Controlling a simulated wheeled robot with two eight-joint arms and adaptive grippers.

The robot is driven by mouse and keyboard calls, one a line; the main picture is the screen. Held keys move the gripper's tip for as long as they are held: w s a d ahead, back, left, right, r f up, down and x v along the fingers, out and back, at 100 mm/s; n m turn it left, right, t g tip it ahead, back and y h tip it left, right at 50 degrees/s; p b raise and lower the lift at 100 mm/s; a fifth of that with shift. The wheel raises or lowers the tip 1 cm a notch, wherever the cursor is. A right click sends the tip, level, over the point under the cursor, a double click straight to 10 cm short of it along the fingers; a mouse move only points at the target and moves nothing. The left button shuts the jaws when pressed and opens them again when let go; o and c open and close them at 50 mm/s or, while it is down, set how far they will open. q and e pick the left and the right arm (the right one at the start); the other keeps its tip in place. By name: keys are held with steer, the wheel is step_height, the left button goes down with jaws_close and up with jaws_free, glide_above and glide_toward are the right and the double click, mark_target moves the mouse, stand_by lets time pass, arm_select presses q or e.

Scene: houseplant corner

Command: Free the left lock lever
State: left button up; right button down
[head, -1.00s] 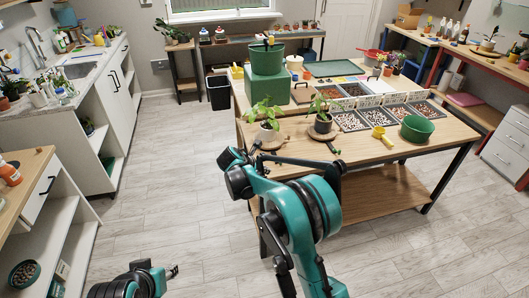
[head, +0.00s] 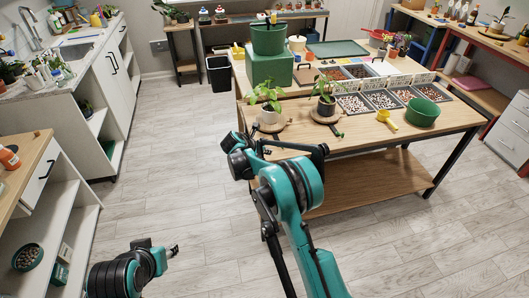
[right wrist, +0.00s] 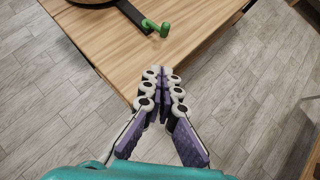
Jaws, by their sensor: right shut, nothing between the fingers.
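The left lock lever shows in the right wrist view as a black bar with a green upright end (right wrist: 152,26), jutting from a round wooden plant stand at the top left. In the head view this left plant stand (head: 259,127) carries a white-potted plant (head: 268,112). My right gripper (right wrist: 160,72) is shut and empty, fingertips together over the table's near corner, short of the green end and not touching it. In the head view its fingers are largely hidden by my right arm. My left gripper (head: 172,251) is low at the left, away from the table; its finger gap is unclear.
A second plant stand (head: 327,117) with a dark pot and its own lever stands to the right. The floor left of the table is clear.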

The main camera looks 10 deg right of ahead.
mark_target(281, 147)
steer(key=b+x, duration=0.1)
steer(key=x, duration=0.3)
steer(key=shift+f, duration=0.2)
steer(key=w+d, duration=0.1)
steer(key=w+d+b, duration=0.1)
steer(key=shift+d+f, duration=0.2)
steer(key=shift+d, duration=0.2)
steer(key=shift+w+d+r+b, duration=0.1)
steer(key=shift+w+d+b, duration=0.25)
steer(key=shift+w, duration=0.05)
